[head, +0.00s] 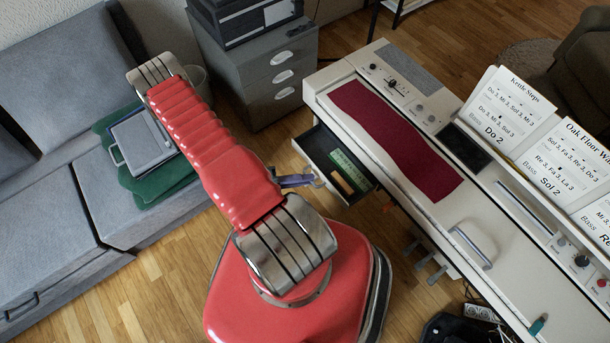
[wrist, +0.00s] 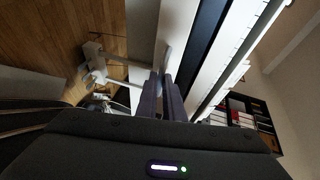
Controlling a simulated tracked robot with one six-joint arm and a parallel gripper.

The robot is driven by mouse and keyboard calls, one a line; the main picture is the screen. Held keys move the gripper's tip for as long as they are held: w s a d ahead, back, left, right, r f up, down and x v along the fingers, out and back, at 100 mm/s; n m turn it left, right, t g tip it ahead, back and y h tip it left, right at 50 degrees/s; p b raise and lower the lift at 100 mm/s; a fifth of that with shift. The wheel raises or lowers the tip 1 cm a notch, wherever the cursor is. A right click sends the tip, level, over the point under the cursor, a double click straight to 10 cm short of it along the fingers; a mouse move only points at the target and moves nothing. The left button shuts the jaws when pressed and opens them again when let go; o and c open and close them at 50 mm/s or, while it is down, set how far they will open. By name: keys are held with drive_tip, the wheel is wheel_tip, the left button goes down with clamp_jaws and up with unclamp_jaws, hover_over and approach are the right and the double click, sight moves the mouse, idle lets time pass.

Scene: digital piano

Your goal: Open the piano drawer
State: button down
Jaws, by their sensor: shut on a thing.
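The white digital piano (head: 455,225) stands at the right of the head view. Its drawer (head: 319,142) sticks out from the left end, open, with a dark inside. A green item (head: 347,168) and a tan block (head: 341,187) lie in it. My gripper (head: 318,182) is at the drawer's front, partly behind my red arm. In the wrist view, its two purple fingers (wrist: 168,98) are close together against a pale upright panel, shut on what appears to be the drawer handle. The handle itself is hidden by the fingers.
A grey cabinet (head: 262,95) stands beyond the drawer. A grey sofa (head: 150,195) with a case (head: 142,142) on it is at the left. Piano pedals (head: 432,262) stand below the piano. Wooden floor (head: 165,295) is clear between sofa and my base.

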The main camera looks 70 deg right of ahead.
drive_tip(key=c, duration=1.9)
unclamp_jaws()
drive_tip(key=shift+f, duration=0.1)
drive_tip(key=v, duration=1.3)
drive_tip(key=shift+w+a, duration=0.3)
